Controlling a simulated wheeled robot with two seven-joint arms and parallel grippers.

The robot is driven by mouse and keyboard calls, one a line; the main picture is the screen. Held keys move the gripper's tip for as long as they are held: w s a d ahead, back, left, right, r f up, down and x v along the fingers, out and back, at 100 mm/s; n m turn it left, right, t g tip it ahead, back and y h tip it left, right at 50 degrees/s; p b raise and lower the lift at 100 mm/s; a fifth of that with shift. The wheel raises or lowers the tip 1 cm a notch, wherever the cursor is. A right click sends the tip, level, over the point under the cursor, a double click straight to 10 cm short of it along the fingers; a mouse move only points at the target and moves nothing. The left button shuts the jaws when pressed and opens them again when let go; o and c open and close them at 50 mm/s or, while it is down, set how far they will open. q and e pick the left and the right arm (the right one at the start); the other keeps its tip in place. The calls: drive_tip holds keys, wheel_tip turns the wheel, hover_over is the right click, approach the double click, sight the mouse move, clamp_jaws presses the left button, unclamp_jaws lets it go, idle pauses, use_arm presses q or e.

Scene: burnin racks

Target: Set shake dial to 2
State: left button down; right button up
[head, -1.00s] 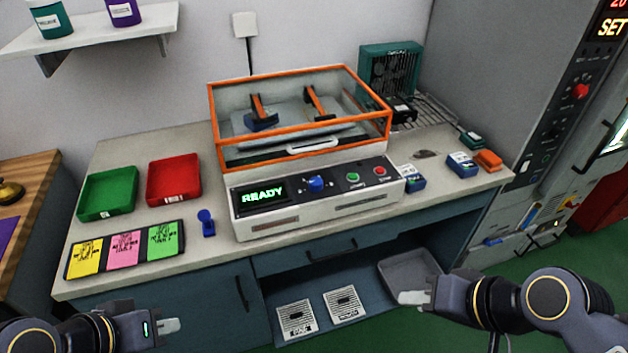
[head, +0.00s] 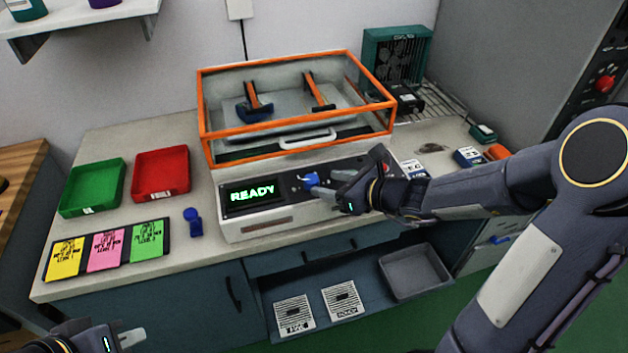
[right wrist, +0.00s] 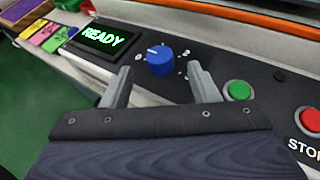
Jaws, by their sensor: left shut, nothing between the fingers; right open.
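The blue shake dial (head: 311,181) is on the front panel of the shaker (head: 290,215), right of the green READY display (head: 251,193). In the right wrist view the dial (right wrist: 160,62) has a pale mark towards its upper left; a 0 is printed to its left and a 2 to its right. My right gripper (head: 328,190) is open in front of the panel, its fingers on either side of the dial in the wrist view; I cannot tell whether they touch it. My left gripper (head: 131,338) is shut and empty at the lower left, away from the bench.
The green button (right wrist: 238,91) and red stop button (right wrist: 310,122) are right of the dial, close to my right gripper. An orange-framed lid (head: 300,137) is above the panel. Green (head: 92,208) and red (head: 160,193) trays are on the bench at left.

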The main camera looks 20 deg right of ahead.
sight(316, 181)
drive_tip(key=shift+x, duration=2.35)
drive_tip(key=shift+c, duration=0.3)
